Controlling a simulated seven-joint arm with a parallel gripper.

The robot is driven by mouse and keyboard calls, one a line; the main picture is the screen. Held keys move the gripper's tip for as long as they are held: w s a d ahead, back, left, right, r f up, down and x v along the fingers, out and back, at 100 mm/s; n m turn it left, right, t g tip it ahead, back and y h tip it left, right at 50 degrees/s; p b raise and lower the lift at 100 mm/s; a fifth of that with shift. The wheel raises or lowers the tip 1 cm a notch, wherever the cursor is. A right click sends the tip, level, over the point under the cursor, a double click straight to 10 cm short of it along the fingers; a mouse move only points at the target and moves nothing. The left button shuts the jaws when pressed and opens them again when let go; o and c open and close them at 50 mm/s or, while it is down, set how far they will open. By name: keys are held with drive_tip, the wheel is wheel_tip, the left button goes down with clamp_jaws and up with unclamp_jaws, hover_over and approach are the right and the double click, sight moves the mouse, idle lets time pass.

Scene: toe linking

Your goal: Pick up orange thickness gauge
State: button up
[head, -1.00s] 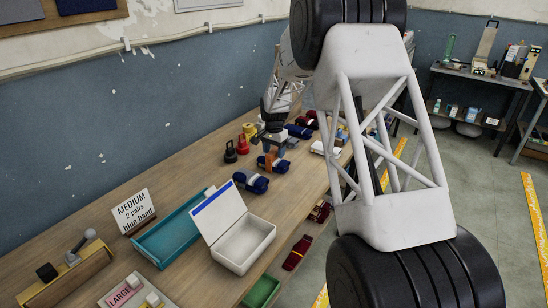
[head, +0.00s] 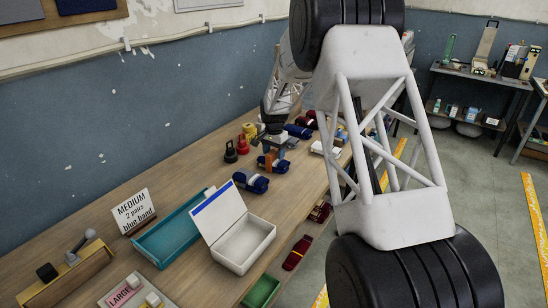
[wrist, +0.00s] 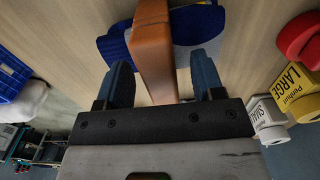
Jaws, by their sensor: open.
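The orange thickness gauge (wrist: 153,45) is a long orange bar in the wrist view. It lies between the two blue fingers of my gripper (wrist: 165,85), with a visible gap on each side. My gripper is open around it. A blue sock bundle with a pale band (wrist: 192,25) lies under and beside the gauge. In the head view the gauge (head: 267,162) shows as a small orange patch below my gripper (head: 272,147), by the blue bundle; much of it is hidden.
Another blue bundle (head: 250,182), a white open box (head: 246,244) and a teal tray (head: 168,238) lie nearer on the wooden table. Dark red bundles lie farther back.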

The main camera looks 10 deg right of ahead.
drive_tip(key=shift+f, duration=0.15)
idle(0.5)
drive_tip(key=c, duration=1.1)
drive_tip(key=shift+r, duration=5.25)
drive_tip(key=shift+r, duration=3.5)
